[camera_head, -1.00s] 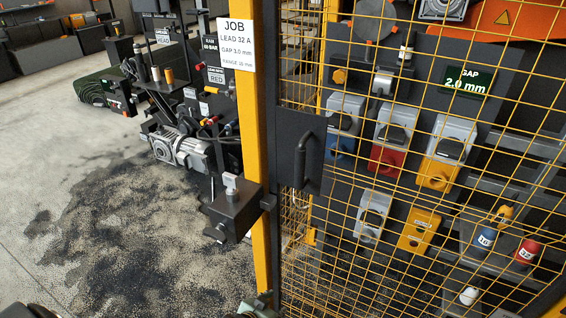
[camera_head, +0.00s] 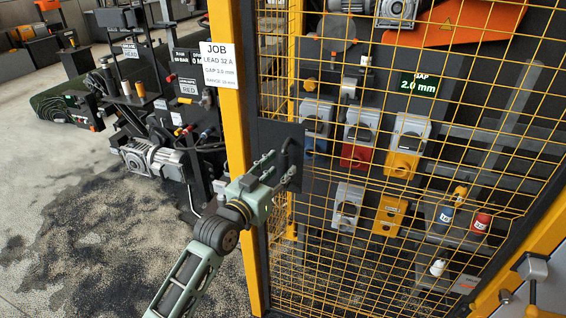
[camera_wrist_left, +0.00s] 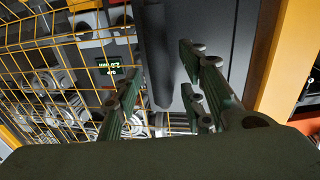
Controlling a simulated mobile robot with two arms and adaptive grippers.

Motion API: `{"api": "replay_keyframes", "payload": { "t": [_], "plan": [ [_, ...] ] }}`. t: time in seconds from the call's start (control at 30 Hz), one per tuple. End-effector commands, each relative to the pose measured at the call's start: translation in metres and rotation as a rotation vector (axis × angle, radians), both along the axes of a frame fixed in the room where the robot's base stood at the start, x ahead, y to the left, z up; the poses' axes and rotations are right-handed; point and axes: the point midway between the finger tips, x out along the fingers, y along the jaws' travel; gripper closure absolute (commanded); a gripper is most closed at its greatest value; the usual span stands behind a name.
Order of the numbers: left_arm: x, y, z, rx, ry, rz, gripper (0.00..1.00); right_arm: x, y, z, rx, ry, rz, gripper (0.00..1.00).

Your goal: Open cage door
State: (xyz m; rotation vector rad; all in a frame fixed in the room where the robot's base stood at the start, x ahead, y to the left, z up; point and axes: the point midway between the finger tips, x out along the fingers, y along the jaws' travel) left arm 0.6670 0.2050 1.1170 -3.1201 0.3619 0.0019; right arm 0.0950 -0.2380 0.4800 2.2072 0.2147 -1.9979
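The cage door (camera_head: 400,210) is a yellow wire-mesh panel in a dark frame, and it stands shut against the yellow post (camera_head: 232,110). Its dark bar handle (camera_head: 286,152) sits on a dark plate (camera_head: 265,135). My left gripper (camera_head: 277,172) is at the handle with its fingers apart. In the left wrist view the handle (camera_wrist_left: 158,60) runs upright between the two open fingers of my left gripper (camera_wrist_left: 165,90); I see no clear contact. The latch box seen earlier on the post is hidden behind my left arm. I cannot make out my right gripper.
A job sign (camera_head: 220,64) hangs on the post. Behind the mesh are coloured sockets (camera_head: 357,147) and a green gap display (camera_head: 420,83). A motor (camera_head: 152,160) and machine parts stand left of the post. The floor (camera_head: 110,225) at left is open, with dark granules.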

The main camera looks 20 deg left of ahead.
Motion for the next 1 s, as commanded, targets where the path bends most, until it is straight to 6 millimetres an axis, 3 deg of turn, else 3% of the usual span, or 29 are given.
{"api": "replay_keyframes", "payload": {
  "t": [0.2,0.53,1.0],
  "plan": [
    [0.023,-0.005,0.001,-0.001,-0.001,0.0,0.62,-0.002,0.0,0.007,0.0,0.002,0.001,0.53],
    [0.026,-0.006,-0.001,0.0,0.0,0.0,0.62,-0.006,0.001,0.006,0.001,0.009,0.004,0.53],
    [0.026,-0.006,-0.001,0.0,0.001,0.0,1.0,-0.007,0.004,0.006,0.004,0.011,0.003,0.53]
  ]
}}
